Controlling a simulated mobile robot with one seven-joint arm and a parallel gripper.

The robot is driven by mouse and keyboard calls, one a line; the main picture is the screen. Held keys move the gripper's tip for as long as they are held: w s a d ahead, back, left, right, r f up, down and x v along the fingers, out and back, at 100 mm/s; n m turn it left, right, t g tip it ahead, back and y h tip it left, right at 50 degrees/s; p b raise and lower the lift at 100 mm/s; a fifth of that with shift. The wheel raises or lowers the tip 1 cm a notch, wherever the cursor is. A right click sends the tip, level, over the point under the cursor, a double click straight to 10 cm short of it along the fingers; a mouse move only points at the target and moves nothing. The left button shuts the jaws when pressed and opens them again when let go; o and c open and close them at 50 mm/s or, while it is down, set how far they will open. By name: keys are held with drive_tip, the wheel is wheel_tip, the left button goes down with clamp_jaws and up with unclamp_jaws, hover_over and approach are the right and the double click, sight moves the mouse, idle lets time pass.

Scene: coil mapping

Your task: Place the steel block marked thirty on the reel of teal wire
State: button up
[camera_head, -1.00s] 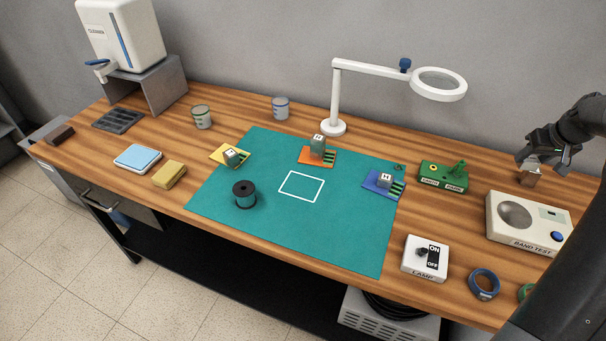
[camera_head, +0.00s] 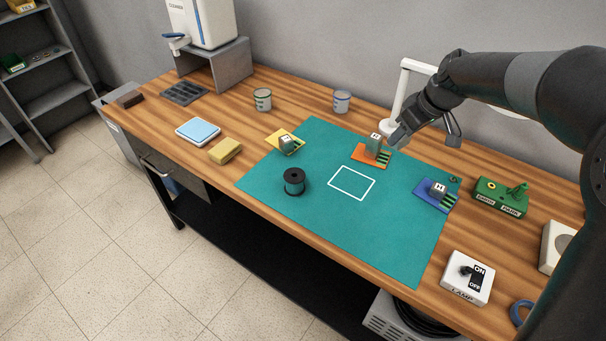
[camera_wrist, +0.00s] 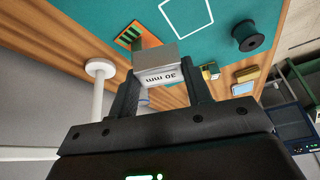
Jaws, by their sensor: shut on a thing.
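The steel block (camera_wrist: 155,57), marked "30 mm", is between the two fingers of my gripper (camera_wrist: 160,80) in the wrist view, and the gripper is shut on it.
The magnifier lamp (camera_head: 403,90) stands close behind my gripper. The outlined square (camera_head: 352,182) is empty.

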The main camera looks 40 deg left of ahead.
drive_tip(key=s+a+r+n+g, duration=0.1)
drive_tip(key=s+a+n, duration=0.2)
drive_tip(key=s+a, duration=0.75)
approach(291, 173)
drive_tip(key=shift+w+a+f+n, duration=0.1)
drive_tip(key=shift+a+f+n, duration=0.05)
drive_tip(key=shift+a, duration=0.3)
drive_tip(key=shift+w+a+f+n, duration=0.1)
drive_tip(key=shift+a+f+n, duration=0.1)
drive_tip(key=shift+a, duration=0.2)
drive_tip(key=shift+s+a+f, duration=0.1)
drive_tip(key=shift+a+f, duration=0.05)
drive_tip(key=shift+f, duration=1.95)
drive_tip(key=shift+f, duration=0.15)
drive_tip(key=o, duration=1.1)
drive_tip(key=shift+c, duration=0.2)
